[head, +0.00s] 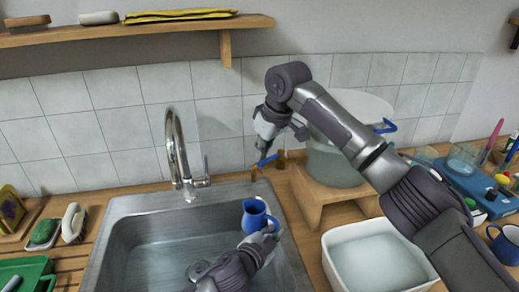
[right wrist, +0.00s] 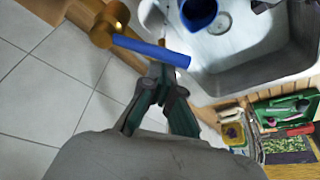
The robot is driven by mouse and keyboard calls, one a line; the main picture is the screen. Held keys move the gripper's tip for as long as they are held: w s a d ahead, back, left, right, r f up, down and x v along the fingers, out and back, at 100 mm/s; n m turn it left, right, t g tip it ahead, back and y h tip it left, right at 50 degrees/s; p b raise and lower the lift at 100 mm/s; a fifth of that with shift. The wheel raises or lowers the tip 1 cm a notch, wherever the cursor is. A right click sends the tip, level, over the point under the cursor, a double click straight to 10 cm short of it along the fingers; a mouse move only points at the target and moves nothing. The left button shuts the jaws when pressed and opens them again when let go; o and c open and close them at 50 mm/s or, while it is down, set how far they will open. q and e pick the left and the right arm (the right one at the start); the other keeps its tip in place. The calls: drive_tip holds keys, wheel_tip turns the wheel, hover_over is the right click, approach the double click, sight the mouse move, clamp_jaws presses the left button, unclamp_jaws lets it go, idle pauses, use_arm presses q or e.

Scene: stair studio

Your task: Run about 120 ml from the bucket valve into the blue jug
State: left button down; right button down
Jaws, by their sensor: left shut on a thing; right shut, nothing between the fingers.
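Whether water runs is unclear.
The bucket stands on a wooden stand (head: 315,200) at the sink's right. The chrome tap (head: 178,150) rises behind the sink (head: 125,215). A white basin (head: 335,237) of water stands at front right, with a blue case (head: 465,185) beyond it.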

sight(277, 157)
drive_tip(key=shift+s+d+n, duration=0.25)
drive_tip(key=shift+s+n, duration=0.05)
drive_tip(key=shift+n, duration=0.4)
drive_tip(key=shift+s+d+n+g, duration=0.15)
drive_tip(key=shift+n+g, duration=0.15)
drive_tip(key=shift+n, duration=0.1)
drive_tip(key=shift+s+d+n+y, duration=0.3)
drive_tip(key=shift+n, duration=0.1)
use_arm(q)
drive_tip(key=shift+r, duration=0.1)
use_arm(e)
drive_tip(key=shift+s+d, duration=0.3)
drive_tip(key=shift+d, duration=0.25)
drive_tip(key=shift+s+d, duration=0.25)
drive_tip(key=shift+d, duration=0.3)
drive_tip(key=shift+s+d, duration=0.15)
drive_tip(key=shift+d, duration=0.65)
use_arm(q)
drive_tip(key=shift+a, duration=0.1)
use_arm(e)
drive_tip(key=shift+d, duration=0.1)
